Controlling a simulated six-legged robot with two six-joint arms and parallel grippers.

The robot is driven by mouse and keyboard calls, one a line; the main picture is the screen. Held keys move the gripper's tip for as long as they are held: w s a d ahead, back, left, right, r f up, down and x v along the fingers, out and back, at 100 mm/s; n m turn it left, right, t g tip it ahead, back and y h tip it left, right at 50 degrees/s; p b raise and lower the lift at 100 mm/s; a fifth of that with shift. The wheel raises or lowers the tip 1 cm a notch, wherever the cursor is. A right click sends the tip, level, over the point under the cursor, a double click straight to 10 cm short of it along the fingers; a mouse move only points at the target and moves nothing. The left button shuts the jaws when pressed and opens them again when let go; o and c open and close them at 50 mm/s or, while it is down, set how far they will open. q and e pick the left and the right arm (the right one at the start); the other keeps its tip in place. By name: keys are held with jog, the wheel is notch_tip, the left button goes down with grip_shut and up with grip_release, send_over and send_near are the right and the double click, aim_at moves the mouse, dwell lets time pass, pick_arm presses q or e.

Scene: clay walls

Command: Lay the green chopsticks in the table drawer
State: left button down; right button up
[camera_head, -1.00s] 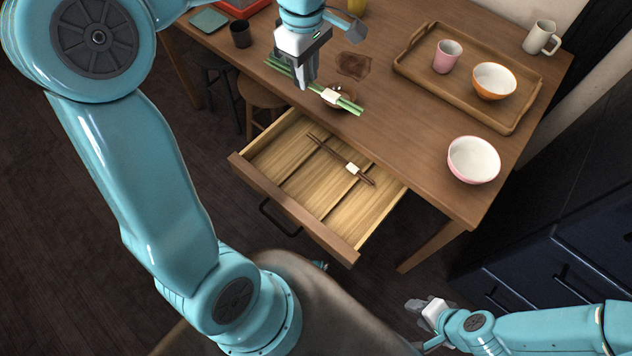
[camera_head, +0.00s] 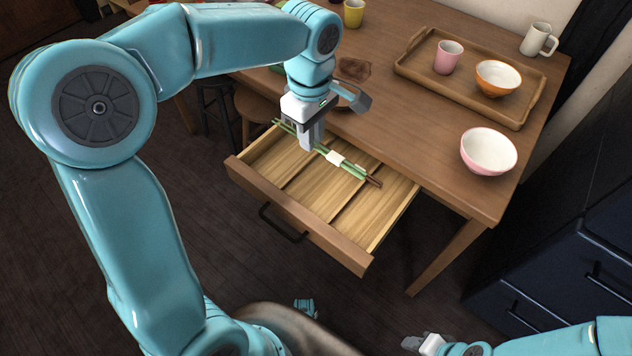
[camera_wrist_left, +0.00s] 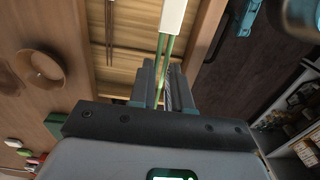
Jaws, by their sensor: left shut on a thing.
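My left gripper (camera_head: 312,145) is shut on the green chopsticks (camera_head: 350,166), which have a white band around them. They are over the open table drawer (camera_head: 295,218) and slant down to the right. In the left wrist view the green chopsticks (camera_wrist_left: 168,48) run forward from between the fingers, over the wooden drawer floor. A brown pair of chopsticks (camera_head: 374,181) lies in the drawer, mostly hidden behind the green pair; it also shows in the left wrist view (camera_wrist_left: 110,30). My right gripper (camera_head: 414,343) is low at the bottom edge, away from the drawer; its jaws are unclear.
The table (camera_head: 400,125) stands behind the drawer. It bears a tray (camera_head: 402,68) with a pink cup (camera_head: 446,60) and an orange bowl (camera_head: 497,80), a pink bowl (camera_head: 488,152) and a white mug (camera_head: 537,40). A dark cabinet (camera_head: 560,235) is at right. The drawer has thin dividers.

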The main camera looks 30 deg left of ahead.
pick_arm(q)
notch_tip(320, 180, down, 15)
jog(key=b, duration=0.3)
jog(key=shift+r, duration=0.2)
pick_arm(e)
jog(key=f, duration=0.4)
jog(key=shift+w+f, duration=0.1)
jog(key=shift+w, duration=0.1)
pick_arm(q)
jog(key=shift+f+b, duration=0.25)
jog(key=shift+b, duration=0.2)
jog(key=c, duration=1.1)
grip_release()
pick_arm(e)
jog(key=shift+f, duration=0.15)
pick_arm(q)
jog(key=shift+r, duration=0.15)
jog(key=shift+r+p, duration=0.3)
jog(key=shift+p, duration=0.05)
notch_tip(320, 180, up, 12)
jog(key=p, duration=0.3)
jog(key=shift+f, duration=0.2)
pick_arm(e)
notch_tip(320, 180, up, 4)
jog(key=shift+f, duration=0.15)
